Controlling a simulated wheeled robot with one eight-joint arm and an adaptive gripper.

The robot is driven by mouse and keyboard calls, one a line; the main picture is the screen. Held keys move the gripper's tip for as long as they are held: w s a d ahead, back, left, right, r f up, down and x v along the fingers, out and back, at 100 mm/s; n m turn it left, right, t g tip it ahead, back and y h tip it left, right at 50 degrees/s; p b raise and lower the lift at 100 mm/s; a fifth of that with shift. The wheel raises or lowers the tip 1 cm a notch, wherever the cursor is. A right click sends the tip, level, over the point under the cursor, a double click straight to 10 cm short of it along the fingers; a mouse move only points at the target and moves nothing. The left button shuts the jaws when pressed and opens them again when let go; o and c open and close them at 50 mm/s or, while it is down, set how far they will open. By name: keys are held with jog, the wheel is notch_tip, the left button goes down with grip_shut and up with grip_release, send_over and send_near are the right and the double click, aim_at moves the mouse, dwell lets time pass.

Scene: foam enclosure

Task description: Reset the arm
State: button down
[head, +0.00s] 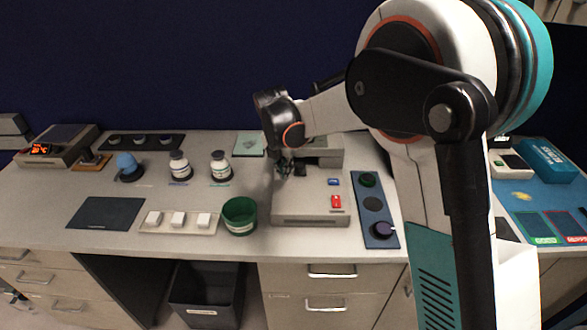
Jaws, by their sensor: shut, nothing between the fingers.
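My arm comes in from the right and bends across the bench in the head view. My gripper (284,168) is small and dark. It hangs above the left part of a grey device (309,205) with a blue button and a red switch. It appears shut, and nothing shows in it. I cannot tell whether it touches the device. The arm hides part of the bench at the right.
A green cup (240,215) stands left of the device, near white blocks on a tray (149,227). Two labelled bottles (180,166) stand behind. A blue knob panel (366,190) lies right of the device. A black bin (205,290) stands below the bench.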

jog(key=p+v, duration=0.2)
jog(key=v, duration=0.6)
jog(key=s+d+r+m+t+b, duration=0.1)
jog(key=s+d+r+m, duration=0.25)
jog(key=d+m, duration=0.35)
jog(key=s+d+r+m+t, duration=0.1)
jog(key=s+d+r+m, duration=0.3)
jog(key=d, duration=0.4)
jog(key=s+d+f+m+t+b, duration=0.1)
jog(key=s+d+f+m+b, duration=0.1)
jog(key=s+m, duration=0.7)
jog(key=s+d+f+m+t+y+b, duration=0.1)
jog(key=s+d+f+m+t+b, duration=0.1)
jog(key=s+m, duration=0.8)
jog(key=s+d+f, duration=0.1)
jog(key=s+d, duration=0.1)
jog(key=s, duration=0.2)
jog(key=shift+f, duration=0.35)
jog(key=shift+s+d, duration=0.1)
